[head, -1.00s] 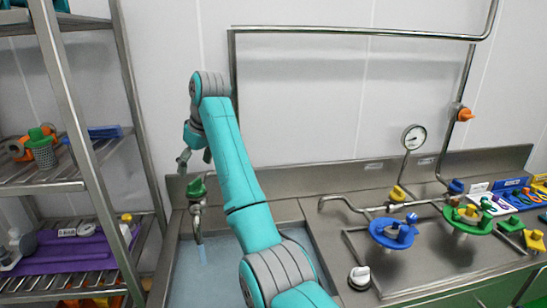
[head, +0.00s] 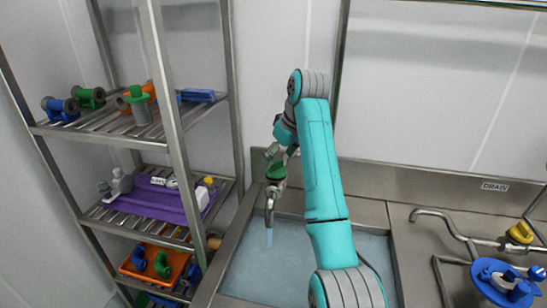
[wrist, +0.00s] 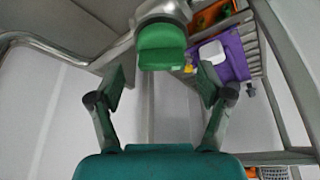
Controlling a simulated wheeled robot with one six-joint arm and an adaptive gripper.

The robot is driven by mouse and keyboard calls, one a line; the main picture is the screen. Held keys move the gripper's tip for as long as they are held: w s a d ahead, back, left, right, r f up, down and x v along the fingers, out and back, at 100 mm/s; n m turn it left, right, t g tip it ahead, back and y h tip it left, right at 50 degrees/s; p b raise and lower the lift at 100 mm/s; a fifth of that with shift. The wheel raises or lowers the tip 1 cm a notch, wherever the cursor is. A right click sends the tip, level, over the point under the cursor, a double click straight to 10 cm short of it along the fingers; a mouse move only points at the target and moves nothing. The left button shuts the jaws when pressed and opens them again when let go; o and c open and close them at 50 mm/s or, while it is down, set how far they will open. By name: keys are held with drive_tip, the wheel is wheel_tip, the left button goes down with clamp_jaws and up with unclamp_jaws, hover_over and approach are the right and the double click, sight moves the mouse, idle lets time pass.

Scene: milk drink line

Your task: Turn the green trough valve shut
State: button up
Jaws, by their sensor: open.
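The green trough valve (head: 276,170) is a green handle on top of a metal tap at the back left of the trough (head: 246,268). A thin stream of water shows below the tap's spout. My gripper (head: 282,154) is just above and behind the handle in the head view, partly hidden by my arm. In the wrist view, my gripper (wrist: 161,85) is open and empty. The green handle (wrist: 162,45) lies ahead of the gap between the two fingers, and I see no finger touching it.
A metal shelf rack (head: 178,130) stands close on the left, with a purple mat (head: 150,200) and an orange bin (head: 150,262). A blue handwheel (head: 505,284) and a yellow valve (head: 521,232) are on the counter at right. The wall is close behind the tap.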

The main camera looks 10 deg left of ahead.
drive_tip(key=shift+x, duration=0.9)
drive_tip(key=shift+a, duration=0.1)
drive_tip(key=c, duration=1.2)
drive_tip(key=shift+o, duration=0.2)
drive_tip(key=shift+m, duration=0.3)
drive_tip(key=m, duration=0.2)
drive_tip(key=m+t+h, duration=0.1)
drive_tip(key=m, duration=0.1)
drive_tip(key=shift+s+a+m, duration=0.1)
drive_tip(key=shift+s+m, duration=0.05)
drive_tip(key=shift+m, duration=0.15)
drive_tip(key=m+h, duration=0.1)
drive_tip(key=m, duration=0.1)
drive_tip(key=m+h, duration=0.1)
drive_tip(key=m, duration=0.2)
drive_tip(key=shift+a+t, duration=0.1)
drive_tip(key=shift+t, duration=0.2)
drive_tip(key=shift+m+h, duration=0.3)
drive_tip(key=shift+m, duration=0.1)
